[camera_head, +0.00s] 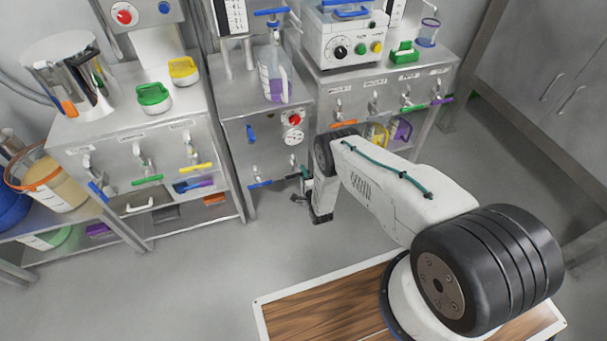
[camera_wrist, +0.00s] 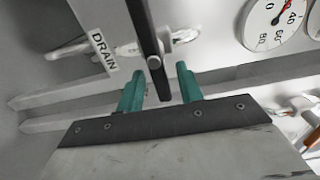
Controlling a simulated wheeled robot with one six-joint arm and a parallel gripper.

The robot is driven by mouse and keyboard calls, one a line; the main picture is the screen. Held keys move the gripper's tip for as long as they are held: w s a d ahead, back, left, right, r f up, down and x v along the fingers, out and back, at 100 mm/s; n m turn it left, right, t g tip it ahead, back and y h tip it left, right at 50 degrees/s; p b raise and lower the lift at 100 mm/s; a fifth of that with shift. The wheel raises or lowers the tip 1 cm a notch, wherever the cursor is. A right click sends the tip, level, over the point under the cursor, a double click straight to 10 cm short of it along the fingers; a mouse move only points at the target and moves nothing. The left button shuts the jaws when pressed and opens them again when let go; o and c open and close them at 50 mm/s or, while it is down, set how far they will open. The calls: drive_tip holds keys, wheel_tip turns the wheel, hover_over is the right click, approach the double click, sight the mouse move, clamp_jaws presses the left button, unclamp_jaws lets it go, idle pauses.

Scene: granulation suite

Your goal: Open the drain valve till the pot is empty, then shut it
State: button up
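In the wrist view, a white label reading DRAIN (camera_wrist: 103,52) is beside a dark bar-shaped valve handle (camera_wrist: 146,28) with a pale pivot. My gripper (camera_wrist: 160,86) is open, its two teal fingers either side of the handle's lower end, with gaps visible; I cannot tell whether they touch it.
A round gauge (camera_head: 293,136) and red knob (camera_head: 294,119) sit above my gripper. A blue lever (camera_head: 260,184) is to its left. Left and right cabinets carry more coloured levers. A steel pot (camera_head: 62,75) stands at left. The floor (camera_head: 190,270) in front is clear.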

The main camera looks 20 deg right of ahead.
drive_tip(key=s, duration=0.7)
drive_tip(key=shift+s, duration=0.2)
